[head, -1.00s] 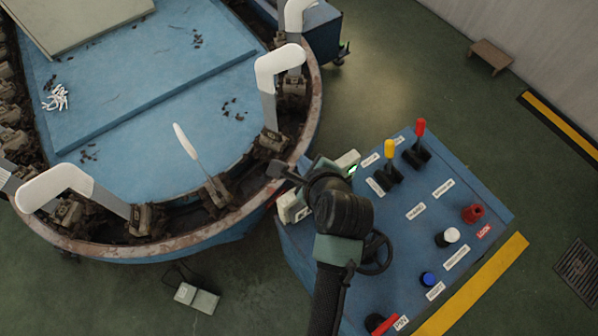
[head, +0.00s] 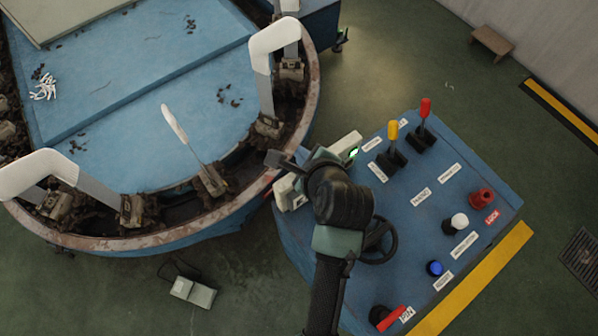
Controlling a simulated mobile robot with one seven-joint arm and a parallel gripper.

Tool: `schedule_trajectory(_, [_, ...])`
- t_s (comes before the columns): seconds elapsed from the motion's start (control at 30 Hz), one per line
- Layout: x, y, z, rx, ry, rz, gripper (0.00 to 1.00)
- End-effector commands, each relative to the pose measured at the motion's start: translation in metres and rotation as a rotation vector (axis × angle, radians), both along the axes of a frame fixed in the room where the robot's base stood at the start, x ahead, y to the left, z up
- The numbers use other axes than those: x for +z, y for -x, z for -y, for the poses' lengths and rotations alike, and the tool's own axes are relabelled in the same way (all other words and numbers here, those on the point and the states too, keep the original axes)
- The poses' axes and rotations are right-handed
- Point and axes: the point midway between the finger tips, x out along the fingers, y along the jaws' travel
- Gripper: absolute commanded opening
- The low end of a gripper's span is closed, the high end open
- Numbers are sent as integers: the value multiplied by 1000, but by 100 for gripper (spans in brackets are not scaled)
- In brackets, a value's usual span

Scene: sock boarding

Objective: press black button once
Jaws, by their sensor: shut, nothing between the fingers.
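The blue control panel (head: 415,230) stands right of centre in the head view. I see no plainly black button on it; my arm hides part of the panel's left side. A white button (head: 459,221) on a dark base, a blue button (head: 435,268) and a red button (head: 481,198) show on the right half. My gripper (head: 278,159) is shut and empty. It points up and left, beyond the panel's left edge, over the rim of the round machine, apart from the buttons.
Yellow (head: 393,131) and red (head: 426,108) levers stand at the panel's back. A black handwheel (head: 380,240) is beside my arm. A red-handled control (head: 388,318) is at the front. The round machine (head: 180,243) with white forms (head: 272,40) fills the left. A foot pedal (head: 193,291) lies on the floor.

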Motion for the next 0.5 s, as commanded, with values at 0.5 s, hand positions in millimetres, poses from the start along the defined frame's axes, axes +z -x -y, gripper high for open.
schedule_trajectory(0.5, [-43,0,0,1,-1,1,0])
